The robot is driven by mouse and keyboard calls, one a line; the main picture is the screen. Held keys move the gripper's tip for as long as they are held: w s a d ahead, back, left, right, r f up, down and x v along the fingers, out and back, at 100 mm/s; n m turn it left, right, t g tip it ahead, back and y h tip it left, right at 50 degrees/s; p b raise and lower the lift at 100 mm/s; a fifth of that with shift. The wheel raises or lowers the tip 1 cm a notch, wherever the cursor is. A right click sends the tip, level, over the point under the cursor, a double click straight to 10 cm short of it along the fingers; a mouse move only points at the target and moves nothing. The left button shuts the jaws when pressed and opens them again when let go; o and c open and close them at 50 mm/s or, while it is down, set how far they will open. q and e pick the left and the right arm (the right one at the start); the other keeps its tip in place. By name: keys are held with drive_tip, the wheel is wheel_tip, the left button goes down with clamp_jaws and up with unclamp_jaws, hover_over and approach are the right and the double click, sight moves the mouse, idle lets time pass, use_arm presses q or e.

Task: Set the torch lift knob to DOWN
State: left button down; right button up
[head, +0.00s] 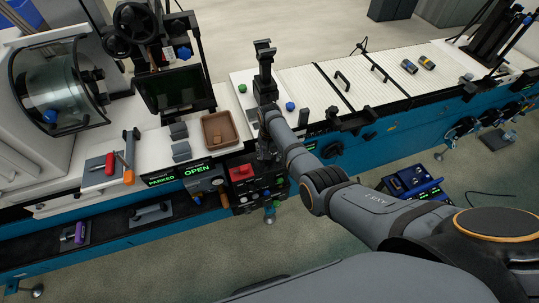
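My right arm reaches in from the lower right. Its dark gripper (266,152) points down just above the small black control panel (262,193) on the front of the welder. The gripper is small and dark here, so I cannot see whether its fingers are apart or touching anything. The panel carries a red part (242,173) and several small knobs and buttons. I cannot make out which one is the torch lift knob or how it is set. Part of the panel's upper edge is hidden behind the gripper. My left gripper is not in view.
Left of the panel, displays (197,169) read PARKED and OPEN. A brown tray (235,139), a dark screen (176,89) and a black upright fixture (264,62) stand on the bed behind. A blue-and-black unit (411,184) sits at the right. Open floor lies in front.

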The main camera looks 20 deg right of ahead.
drive_tip(key=shift+r, duration=0.1)
wheel_tip(320, 180, up, 12)
idle(0.5)
idle(0.5)
